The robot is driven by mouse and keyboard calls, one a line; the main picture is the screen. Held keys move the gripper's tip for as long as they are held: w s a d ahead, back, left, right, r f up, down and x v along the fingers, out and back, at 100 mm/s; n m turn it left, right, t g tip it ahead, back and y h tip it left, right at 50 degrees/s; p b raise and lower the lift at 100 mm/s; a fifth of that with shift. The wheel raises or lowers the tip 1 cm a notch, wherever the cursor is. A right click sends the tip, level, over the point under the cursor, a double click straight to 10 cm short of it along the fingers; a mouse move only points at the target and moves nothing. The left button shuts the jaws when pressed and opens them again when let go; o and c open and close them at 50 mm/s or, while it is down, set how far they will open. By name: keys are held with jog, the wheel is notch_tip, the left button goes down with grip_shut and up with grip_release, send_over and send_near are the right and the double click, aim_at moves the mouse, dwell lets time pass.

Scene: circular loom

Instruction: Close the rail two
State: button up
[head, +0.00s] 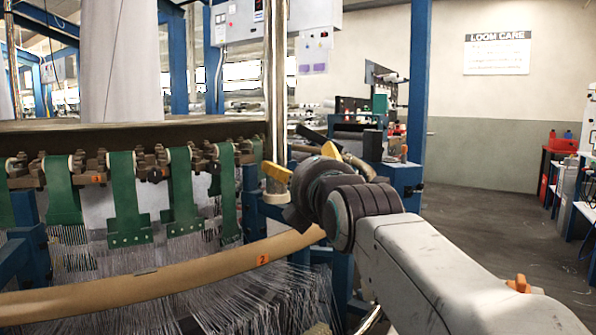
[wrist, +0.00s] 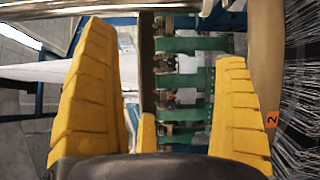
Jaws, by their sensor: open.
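Rail two is a tan curved rail (head: 150,285) with an orange tag marked 2 (head: 262,260). It runs across the lower left of the head view, and its right end meets the outline of my arm. In the wrist view the rail (wrist: 264,60) stands along the right side, just outside my right finger, with its tag (wrist: 272,119) beside that finger. My gripper (wrist: 165,42) has its yellow fingers spread wide with nothing between them. In the head view my gripper (head: 303,161) is above the rail's right end, partly hidden by my wrist. Contact with the rail cannot be told.
Green straps (head: 125,195) hang from the loom's toothed rack, with many thin threads below. A chrome pole (head: 276,90) rises just behind my gripper. A blue post (head: 418,90) and a workbench stand behind. The floor (head: 480,230) at right is open.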

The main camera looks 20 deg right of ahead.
jog(key=shift+s+a, duration=0.25)
jog(key=shift+s, duration=0.9)
jog(key=shift+r, duration=0.1)
